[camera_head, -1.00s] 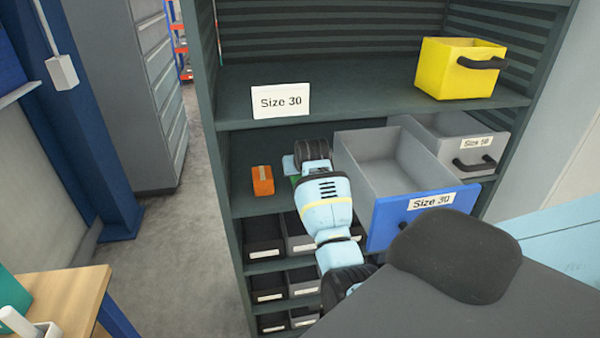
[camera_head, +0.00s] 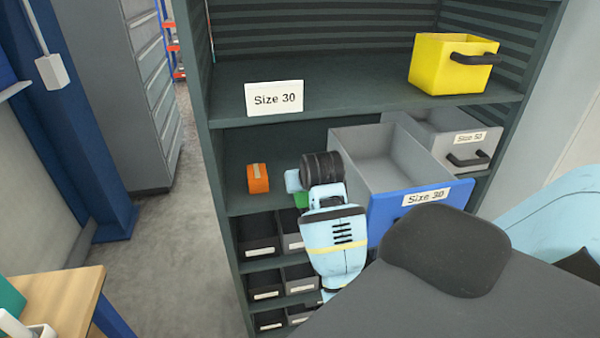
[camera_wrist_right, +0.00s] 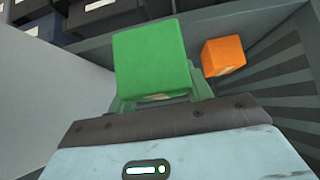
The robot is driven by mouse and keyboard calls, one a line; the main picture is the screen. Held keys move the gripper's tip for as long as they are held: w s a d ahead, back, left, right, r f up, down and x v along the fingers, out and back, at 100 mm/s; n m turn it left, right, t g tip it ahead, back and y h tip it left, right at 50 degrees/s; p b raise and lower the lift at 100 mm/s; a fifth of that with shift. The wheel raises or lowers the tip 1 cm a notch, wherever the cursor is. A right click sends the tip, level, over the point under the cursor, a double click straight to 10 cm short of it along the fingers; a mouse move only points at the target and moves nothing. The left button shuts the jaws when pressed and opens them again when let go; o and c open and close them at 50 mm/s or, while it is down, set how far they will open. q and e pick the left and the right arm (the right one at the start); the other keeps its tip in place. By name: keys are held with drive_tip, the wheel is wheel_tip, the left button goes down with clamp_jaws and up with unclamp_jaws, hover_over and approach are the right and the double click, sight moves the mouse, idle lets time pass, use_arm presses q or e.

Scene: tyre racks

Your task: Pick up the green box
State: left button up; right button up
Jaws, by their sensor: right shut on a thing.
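The green box (camera_wrist_right: 152,62) is large in the right wrist view, between the fingers of my right gripper (camera_wrist_right: 158,95), which is shut on it. In the head view only a sliver of the green box (camera_head: 301,200) shows beside my right gripper (camera_head: 295,186); the wrist hides the rest. The gripper is at the front of the middle shelf, left of the grey drawer with the blue front. From these views I cannot tell whether the box touches the shelf. My left gripper is not in view.
An orange box (camera_head: 258,178) sits on the shelf to the left; it also shows in the wrist view (camera_wrist_right: 224,56). The pulled-out drawer with the blue front (camera_head: 420,206) is close on the right. A yellow bin (camera_head: 440,78) stands on the shelf above, and small dark bins (camera_head: 262,250) sit below.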

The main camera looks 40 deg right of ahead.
sight(301, 198)
drive_tip(key=shift+s+a, duration=0.45)
drive_tip(key=shift+s, duration=0.45)
drive_tip(key=shift+s+a, duration=0.5)
drive_tip(key=shift+s, duration=0.35)
drive_tip(key=shift+s+a, duration=0.45)
drive_tip(key=shift+s, duration=0.45)
drive_tip(key=shift+r, duration=0.1)
